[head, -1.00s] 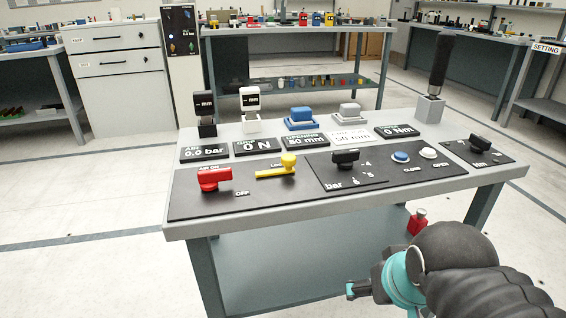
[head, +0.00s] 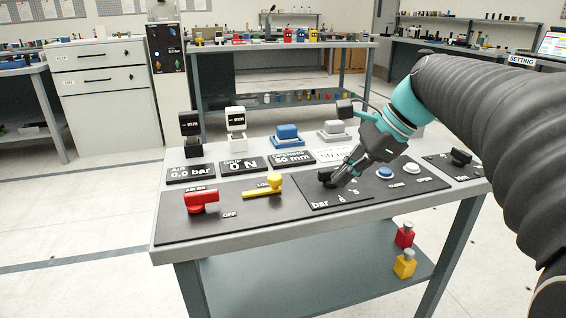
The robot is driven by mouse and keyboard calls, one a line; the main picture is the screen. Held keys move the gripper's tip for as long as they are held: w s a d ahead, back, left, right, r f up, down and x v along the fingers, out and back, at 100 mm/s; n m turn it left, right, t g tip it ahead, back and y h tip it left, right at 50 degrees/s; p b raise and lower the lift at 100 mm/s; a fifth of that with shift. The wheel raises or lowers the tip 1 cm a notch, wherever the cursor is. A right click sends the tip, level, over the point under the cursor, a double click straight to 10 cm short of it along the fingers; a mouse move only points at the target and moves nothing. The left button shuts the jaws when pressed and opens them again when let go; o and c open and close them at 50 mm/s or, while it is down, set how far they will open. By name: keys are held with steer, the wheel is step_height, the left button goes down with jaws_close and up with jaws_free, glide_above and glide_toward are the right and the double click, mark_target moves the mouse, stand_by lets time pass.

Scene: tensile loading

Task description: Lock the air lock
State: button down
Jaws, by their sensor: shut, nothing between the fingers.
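The panel on the bench has a red valve handle (head: 203,201) between AIR ON and OFF labels. To its right a yellow handle (head: 263,189) lies with its arm pointing left; the label above it starts with LO, the rest is hard to read. The AIR display (head: 190,172) reads 0.0 bar. My gripper (head: 347,180) is shut and empty, pointing down-left over the bar section. It is right of the yellow handle and apart from it. It partly hides the black bar knob (head: 327,178); whether it touches the knob I cannot tell.
Blue (head: 385,172) and white (head: 413,168) buttons sit right of my gripper. Grip and opening displays and several small blocks stand behind the panel. A red bottle-like item (head: 404,236) and a yellow one (head: 404,264) are on the lower shelf. Space above the yellow handle is clear.

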steer(key=w+d+r+m+y, duration=0.1)
steer(key=w+r+m+y, duration=0.1)
steer(key=w+r+m, duration=0.1)
steer(key=shift+w+d+r+m, duration=0.15)
steer(key=shift+w+d+m, duration=0.3)
steer(key=shift+w, duration=0.65)
steer(key=shift+a, duration=0.1)
steer(key=b, duration=0.1)
glide_toward(278, 187)
step_height(278, 187, down, 4)
steer(key=shift+w+r, duration=0.1)
steer(key=shift+w, duration=0.05)
steer(key=shift+w+a+r, duration=0.1)
steer(key=shift+w+a, duration=0.15)
steer(key=shift+a, duration=0.65)
steer(key=shift+w+a, duration=0.15)
steer(key=shift+a, duration=0.55)
